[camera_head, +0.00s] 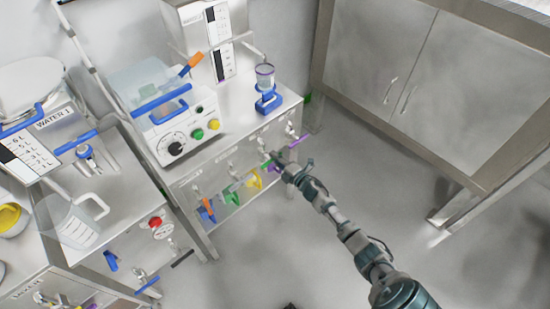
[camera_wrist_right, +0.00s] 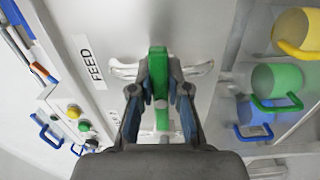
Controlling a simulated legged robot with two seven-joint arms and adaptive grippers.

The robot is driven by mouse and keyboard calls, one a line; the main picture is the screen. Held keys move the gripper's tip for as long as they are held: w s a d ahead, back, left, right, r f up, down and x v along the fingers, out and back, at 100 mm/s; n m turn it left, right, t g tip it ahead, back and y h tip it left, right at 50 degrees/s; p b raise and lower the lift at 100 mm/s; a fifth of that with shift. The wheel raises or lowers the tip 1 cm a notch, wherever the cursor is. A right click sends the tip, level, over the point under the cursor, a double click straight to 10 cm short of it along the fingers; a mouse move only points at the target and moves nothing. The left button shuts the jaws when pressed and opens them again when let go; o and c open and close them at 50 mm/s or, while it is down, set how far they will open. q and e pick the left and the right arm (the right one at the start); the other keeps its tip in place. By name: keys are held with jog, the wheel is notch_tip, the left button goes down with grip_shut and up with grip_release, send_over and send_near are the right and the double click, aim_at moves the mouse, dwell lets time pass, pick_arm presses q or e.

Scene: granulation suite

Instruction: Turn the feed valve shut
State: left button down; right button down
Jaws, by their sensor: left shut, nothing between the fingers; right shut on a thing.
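The feed valve has a green lever handle (camera_wrist_right: 158,72), which stands upright in the right wrist view, across pale metal wings (camera_wrist_right: 128,70) on the panel. A label reading FEED (camera_wrist_right: 90,66) is on the panel beside it. My right gripper (camera_wrist_right: 158,95) is shut on the green handle, with one finger on each side. In the head view my right gripper (camera_head: 277,160) is at the front of the metal bench and hides most of the valve.
Yellow (camera_wrist_right: 297,30), green (camera_wrist_right: 277,78) and blue (camera_wrist_right: 254,113) mugs hang close by. A control box (camera_head: 180,125) and a blue-based clear cup (camera_head: 266,88) stand on the bench (camera_head: 232,125). A steel cabinet (camera_head: 395,75) is at right; the floor between is clear.

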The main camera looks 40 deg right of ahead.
jog(key=c, duration=1.1)
grip_release()
jog(key=shift+s+d+f, duration=0.1)
jog(key=shift+f, duration=0.3)
jog(key=shift+d+r, duration=0.1)
jog(key=s, duration=0.8)
jog(key=s+d, duration=0.1)
jog(key=s, duration=0.3)
jog(key=shift+w, duration=0.1)
jog(key=shift+a, duration=0.1)
